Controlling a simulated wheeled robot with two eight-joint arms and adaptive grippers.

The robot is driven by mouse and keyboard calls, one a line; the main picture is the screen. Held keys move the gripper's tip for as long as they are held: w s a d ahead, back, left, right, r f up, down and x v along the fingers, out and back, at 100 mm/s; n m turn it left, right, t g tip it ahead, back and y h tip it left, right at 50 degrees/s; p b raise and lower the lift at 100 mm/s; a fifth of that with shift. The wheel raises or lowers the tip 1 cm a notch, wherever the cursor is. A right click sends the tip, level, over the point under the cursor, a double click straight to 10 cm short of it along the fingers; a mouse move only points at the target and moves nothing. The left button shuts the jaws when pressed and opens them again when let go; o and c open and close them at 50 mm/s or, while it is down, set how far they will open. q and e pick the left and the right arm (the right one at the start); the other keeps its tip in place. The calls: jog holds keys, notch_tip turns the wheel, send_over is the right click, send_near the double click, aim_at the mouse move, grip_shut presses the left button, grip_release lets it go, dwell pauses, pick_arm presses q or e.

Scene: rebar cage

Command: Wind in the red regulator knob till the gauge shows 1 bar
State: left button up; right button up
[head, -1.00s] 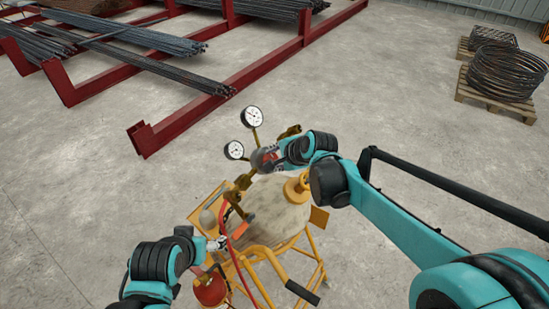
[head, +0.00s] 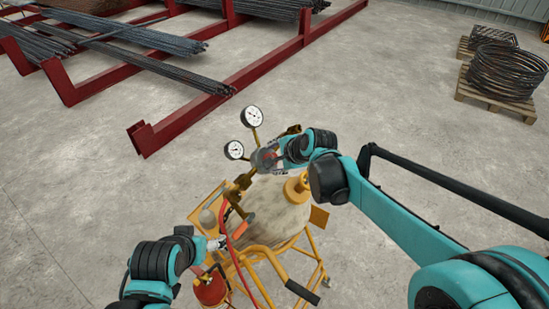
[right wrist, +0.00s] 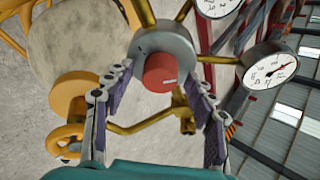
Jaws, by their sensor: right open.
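The red knob (right wrist: 160,73) sticks out of a round grey regulator body (right wrist: 165,42) on brass pipework in the right wrist view. My right gripper (right wrist: 158,78) is open, with its fingers on either side of the knob and apart from it. In the head view my right gripper (head: 267,158) is at the regulator and mostly hides the knob. Two white dial gauges (head: 252,116) (head: 234,150) stand beside it.
The regulator sits on a pale rounded tank (head: 278,212) in a yellow frame (head: 318,248) with a black-gripped handle. A red cylinder (head: 210,288) stands at the front left. Red rebar racks (head: 190,122) lie behind, a coil pallet (head: 495,100) far right. Floor between is clear.

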jog(key=v, duration=1.2)
jog(key=s+d+f+n+h+b, duration=0.1)
jog(key=s+d+f+n+b, duration=0.3)
jog(key=f, duration=0.6)
jog(key=s+d+f+n+h+b, duration=0.2)
jog(key=s+d+f+n+b, duration=0.2)
jog(key=s+f+b, duration=0.4)
jog(key=s+d+f+n+h+b, duration=0.1)
jog(key=s+d+f+n+b, duration=0.3)
jog(key=f, duration=1)
jog(key=s+n+b, duration=0.2)
jog(key=b, duration=0.2)
jog(key=shift+s+d+f+h+b, duration=0.2)
jog(key=shift+d+f+h+b, duration=0.05)
jog(key=shift+d+h+b, duration=0.15)
